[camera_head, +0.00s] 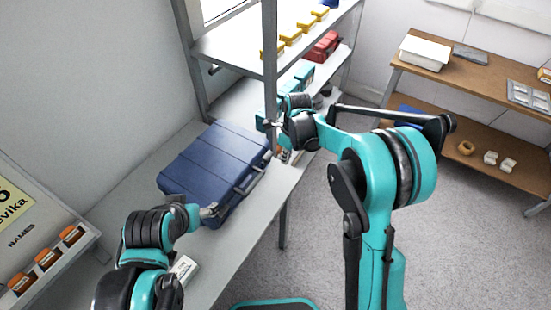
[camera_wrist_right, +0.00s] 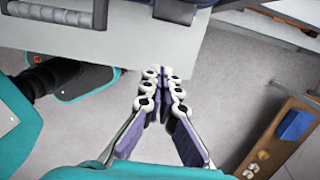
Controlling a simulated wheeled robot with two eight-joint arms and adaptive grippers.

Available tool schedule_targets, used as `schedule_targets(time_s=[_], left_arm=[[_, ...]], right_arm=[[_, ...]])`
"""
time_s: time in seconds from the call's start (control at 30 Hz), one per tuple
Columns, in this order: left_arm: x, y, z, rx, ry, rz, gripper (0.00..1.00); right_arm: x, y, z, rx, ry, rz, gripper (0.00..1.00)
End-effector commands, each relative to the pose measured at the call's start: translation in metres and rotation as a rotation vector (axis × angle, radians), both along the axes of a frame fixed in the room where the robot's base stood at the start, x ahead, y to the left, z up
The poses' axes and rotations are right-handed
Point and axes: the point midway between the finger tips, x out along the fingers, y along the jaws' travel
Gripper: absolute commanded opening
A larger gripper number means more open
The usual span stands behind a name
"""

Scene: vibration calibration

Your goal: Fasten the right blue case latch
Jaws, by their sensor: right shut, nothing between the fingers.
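The blue case (camera_head: 212,165) lies closed-looking on the grey table, its handle side facing the table's front edge. Part of that side shows at the top of the right wrist view, with the handle (camera_wrist_right: 62,13) at left and a dark latch (camera_wrist_right: 176,11) right of it. I cannot tell whether this latch is fastened. My right gripper (camera_wrist_right: 163,76) is shut and empty, its fingertips apart from the latch. In the head view its fingers are mostly hidden near the case's far front corner. My left gripper (camera_head: 209,211) is at the case's near front corner; its fingers are too small to read.
The grey table (camera_head: 243,235) has a free strip along its front edge. A shelf post (camera_head: 270,60) stands beside the right wrist. Shelves hold yellow and red bins (camera_head: 322,47). A white block (camera_head: 183,268) lies near my left arm. A brown shelf unit (camera_head: 455,85) stands at right.

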Motion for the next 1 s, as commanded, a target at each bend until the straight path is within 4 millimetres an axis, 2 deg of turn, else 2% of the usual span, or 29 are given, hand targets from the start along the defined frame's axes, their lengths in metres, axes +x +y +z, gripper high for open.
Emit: schedule_targets(time_s=[0.03,0.1,0.3,0.4,0.6,1.0], left_arm=[[0.0,0.0,0.008,0.0,0.0,0.0,0.72],[0.0,0.0,0.013,0.0,0.0,0.0,0.72],[0.0,0.0,0.023,0.0,0.0,0.0,0.72],[0.0,0.0,0.025,0.0,0.0,0.0,0.72],[0.0,0.0,0.026,0.0,0.0,0.0,0.72],[0.0,0.0,0.026,0.0,0.0,0.0,0.72]], right_arm=[[0.003,0.009,0.019,0.003,-0.001,0.007,0.0],[0.006,0.014,0.035,0.002,0.0,0.008,0.0],[0.014,0.024,0.072,0.002,-0.001,0.006,0.0],[0.016,0.028,0.083,0.002,-0.001,0.006,0.0],[0.018,0.031,0.092,0.002,-0.001,0.006,0.0],[0.018,0.031,0.091,0.002,-0.001,0.005,0.0]])
